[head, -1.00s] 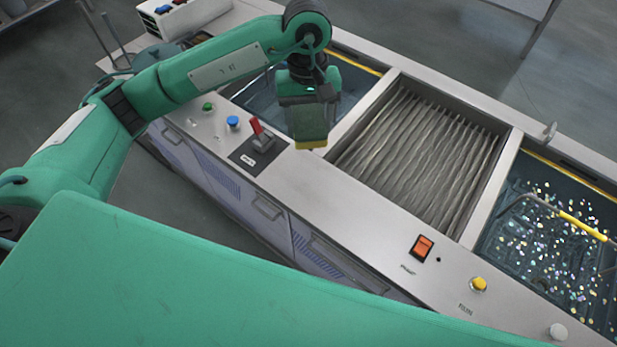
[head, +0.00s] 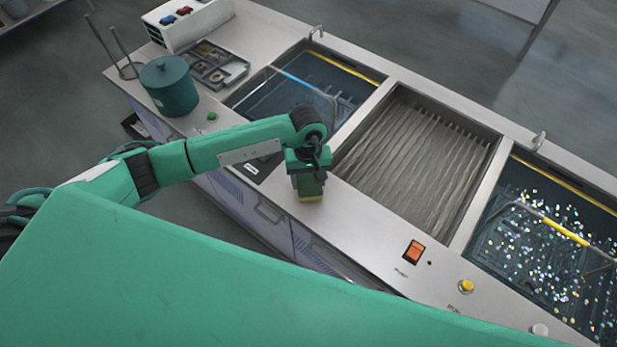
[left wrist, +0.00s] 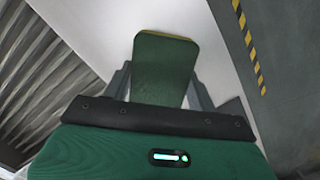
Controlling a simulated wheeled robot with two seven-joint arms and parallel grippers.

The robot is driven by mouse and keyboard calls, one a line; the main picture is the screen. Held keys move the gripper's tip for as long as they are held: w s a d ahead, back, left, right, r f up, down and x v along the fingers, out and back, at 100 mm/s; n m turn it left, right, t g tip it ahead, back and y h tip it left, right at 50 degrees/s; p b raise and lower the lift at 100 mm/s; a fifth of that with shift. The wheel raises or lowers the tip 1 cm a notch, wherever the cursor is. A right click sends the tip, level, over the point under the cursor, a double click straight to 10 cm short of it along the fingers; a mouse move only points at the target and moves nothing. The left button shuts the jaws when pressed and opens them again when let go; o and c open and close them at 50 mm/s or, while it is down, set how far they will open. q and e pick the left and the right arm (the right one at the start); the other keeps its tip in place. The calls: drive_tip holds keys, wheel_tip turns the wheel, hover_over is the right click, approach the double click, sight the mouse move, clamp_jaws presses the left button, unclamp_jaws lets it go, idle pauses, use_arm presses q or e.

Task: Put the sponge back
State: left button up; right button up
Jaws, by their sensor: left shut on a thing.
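My left gripper (head: 310,190) is shut on the sponge (head: 311,195), green with a yellow layer. In the head view it is over the front ledge of the tank bench, by the left edge of the ribbed middle basin. In the left wrist view the sponge (left wrist: 166,66) sits between the two fingers of the gripper (left wrist: 163,84), with the pale worktop behind it. I cannot tell whether the sponge touches the worktop. My right gripper is out of view.
A ribbed empty basin (head: 335,170) lies right of the gripper. Water tanks with basket handles stand at left (head: 300,72) and right (head: 540,160). A green pot (head: 168,88), a parts tray (head: 236,72) and a switch box (head: 160,30) are at the far left. An orange switch (head: 413,252) and yellow button (head: 466,286) are on the ledge.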

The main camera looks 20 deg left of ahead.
use_arm(q)
drive_tip(key=shift+f, duration=0.5)
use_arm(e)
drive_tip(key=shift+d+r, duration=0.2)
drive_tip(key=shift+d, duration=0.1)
use_arm(q)
drive_tip(key=shift+f, duration=0.1)
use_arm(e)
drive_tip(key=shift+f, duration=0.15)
use_arm(q)
drive_tip(key=shift+f, duration=0.15)
drive_tip(key=o, duration=0.9)
drive_tip(key=shift+o, duration=0.2)
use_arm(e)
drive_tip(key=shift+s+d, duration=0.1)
